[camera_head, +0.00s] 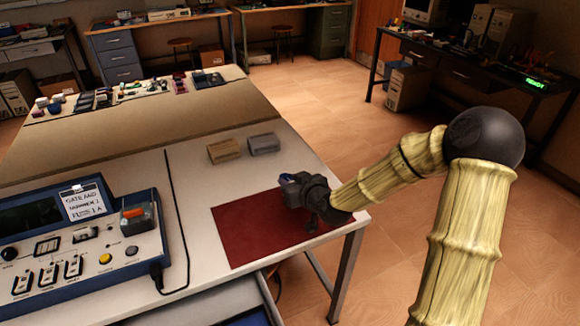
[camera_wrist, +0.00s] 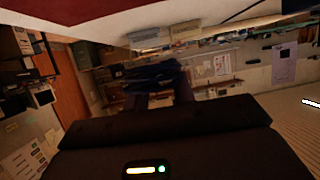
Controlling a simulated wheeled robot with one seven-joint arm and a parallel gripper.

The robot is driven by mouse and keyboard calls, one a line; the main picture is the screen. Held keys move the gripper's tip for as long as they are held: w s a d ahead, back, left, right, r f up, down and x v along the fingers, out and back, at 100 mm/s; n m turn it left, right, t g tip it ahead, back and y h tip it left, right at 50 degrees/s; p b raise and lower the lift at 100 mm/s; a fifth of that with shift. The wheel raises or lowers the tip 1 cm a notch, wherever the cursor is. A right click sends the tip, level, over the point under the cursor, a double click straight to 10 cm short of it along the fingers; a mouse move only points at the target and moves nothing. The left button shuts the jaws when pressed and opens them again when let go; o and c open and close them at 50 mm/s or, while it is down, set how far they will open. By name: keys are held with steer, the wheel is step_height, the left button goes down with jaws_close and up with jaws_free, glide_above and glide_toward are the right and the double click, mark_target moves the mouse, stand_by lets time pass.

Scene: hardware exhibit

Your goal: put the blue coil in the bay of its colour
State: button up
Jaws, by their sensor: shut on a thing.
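My gripper (camera_head: 293,184) is above the dark red mat (camera_head: 240,226) near the table's right edge. It is shut on the blue coil (camera_wrist: 152,74), which shows as a dark blue bundle between the fingers in the wrist view. A tan block-like box (camera_head: 224,151) and a grey one (camera_head: 264,144) stand side by side behind the mat.
A console (camera_head: 90,245) with switches, a screen and an orange part stands at the left, with a black cable (camera_head: 178,225) to its right. An open drawer (camera_head: 215,305) juts out at the front. Small items line the table's far end. The mat's left part is clear.

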steer(key=d+f+m+h, duration=0.1)
steer(key=d+f+h, duration=0.1)
steer(key=d, duration=0.2)
steer(key=d+f+m+t+h, duration=0.1)
steer(key=d+f+m+h, duration=0.1)
steer(key=d+f, duration=0.1)
steer(key=s+d+f+m+h, duration=0.1)
steer(key=d+f+m+h, duration=0.1)
steer(key=d, duration=0.3)
steer(key=shift+d+f, duration=0.2)
steer(key=shift+f, duration=0.45)
steer(key=shift+s+d+r+p, duration=0.2)
steer(key=shift+r+p, duration=0.1)
steer(key=shift+p, duration=0.85)
steer(key=p+v, duration=0.1)
steer(key=p, duration=0.4)
steer(key=shift+s, duration=0.35)
steer(key=s+p, duration=0.1)
steer(key=p, duration=0.2)
steer(key=shift+s+r, duration=0.1)
steer(key=shift+r, duration=0.1)
steer(key=s+p, duration=0.1)
steer(key=p, duration=0.1)
steer(key=shift+s+a+p, duration=0.1)
steer(key=shift+p, duration=0.25)
steer(key=shift+s+f+t+p, duration=0.1)
steer(key=shift+s+t+p, duration=0.2)
steer(key=shift+s, duration=0.05)
steer(key=shift+w+a, duration=0.1)
steer(key=shift+a, duration=0.05)
